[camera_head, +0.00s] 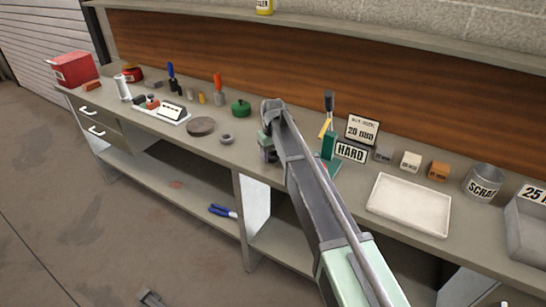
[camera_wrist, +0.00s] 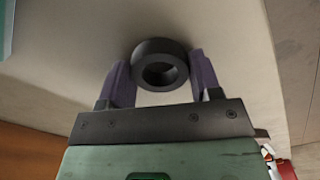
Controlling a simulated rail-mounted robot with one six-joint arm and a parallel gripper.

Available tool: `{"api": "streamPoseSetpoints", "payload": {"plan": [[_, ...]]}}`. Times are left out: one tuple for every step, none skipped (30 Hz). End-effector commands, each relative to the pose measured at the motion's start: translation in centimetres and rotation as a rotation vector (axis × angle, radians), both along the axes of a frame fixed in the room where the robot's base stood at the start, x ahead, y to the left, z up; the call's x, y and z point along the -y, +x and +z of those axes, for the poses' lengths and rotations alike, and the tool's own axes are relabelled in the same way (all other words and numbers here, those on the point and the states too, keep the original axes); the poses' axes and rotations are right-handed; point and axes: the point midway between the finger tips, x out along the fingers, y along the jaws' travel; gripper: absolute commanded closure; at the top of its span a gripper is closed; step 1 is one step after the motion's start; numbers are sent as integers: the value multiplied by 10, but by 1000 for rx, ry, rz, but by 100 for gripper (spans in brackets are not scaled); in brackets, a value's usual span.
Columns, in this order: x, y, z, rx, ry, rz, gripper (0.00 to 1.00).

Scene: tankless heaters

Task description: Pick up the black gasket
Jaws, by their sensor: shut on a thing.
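The black gasket (camera_wrist: 158,47), a thick dark ring with an open hole, sits between the two purple fingers of my gripper (camera_wrist: 160,70) in the wrist view. The fingers press on it from both sides, so my gripper is shut on it. In the head view my gripper (camera_head: 267,152) is low over the front part of the bench. The gasket itself is hidden there. I cannot tell whether it touches the bench top.
On the bench (camera_head: 250,175), a small grey ring (camera_head: 226,139) and a green round pot (camera_head: 241,108) stand left of my gripper. A green lever press (camera_head: 329,145), a HARD sign (camera_head: 351,152) and a white tray (camera_head: 409,204) are to the right.

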Motion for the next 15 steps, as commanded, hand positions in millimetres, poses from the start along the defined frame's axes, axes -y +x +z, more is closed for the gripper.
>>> {"api": "streamPoseSetpoints", "payload": {"plan": [[0,0,0,0,0,0,65],[0,0,0,0,0,0,65],[0,0,0,0,0,0,65],[0,0,1,0,0,0,65],[0,0,2,0,0,0,65],[0,0,4,0,0,0,65],[0,0,6,0,0,0,65],[0,0,9,0,0,0,65],[0,0,13,0,0,0,65],[0,0,16,0,0,0,65],[0,0,21,0,0,0,65],[0,0,28,0,0,0,65],[0,0,34,0,0,0,65],[0,0,40,0,0,0,65],[0,0,52,0,0,0,65]]}}
